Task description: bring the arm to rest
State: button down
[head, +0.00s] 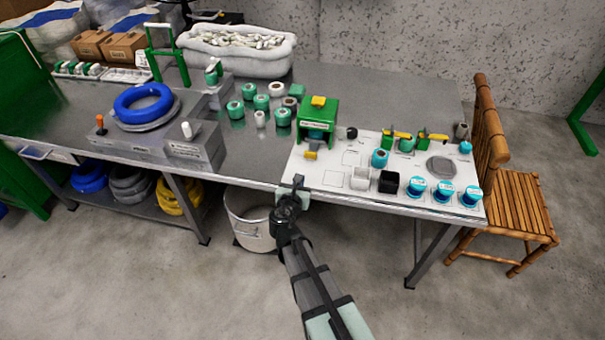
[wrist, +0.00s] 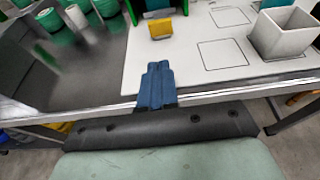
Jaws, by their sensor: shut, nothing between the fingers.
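My gripper (head: 298,184) is at the front edge of the workbench, just left of centre in the head view, beside the left front corner of the white board (head: 330,187). In the wrist view my gripper (wrist: 158,68) shows its two blue fingers pressed together with nothing between them. The fingertips point over the board's edge, towards a yellow block (wrist: 160,28). A coil of blue cable (head: 143,103) lies on a grey stand at the left of the bench, well apart from my gripper.
The board carries a green press (head: 317,118), a white open box (head: 360,178), a black box (head: 388,181) and several blue-topped spools. A white bucket (head: 250,225) stands below the bench edge, left of my arm. A bamboo chair (head: 515,200) stands at right. The floor in front is clear.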

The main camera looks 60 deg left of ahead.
jog(key=shift+v, duration=0.9)
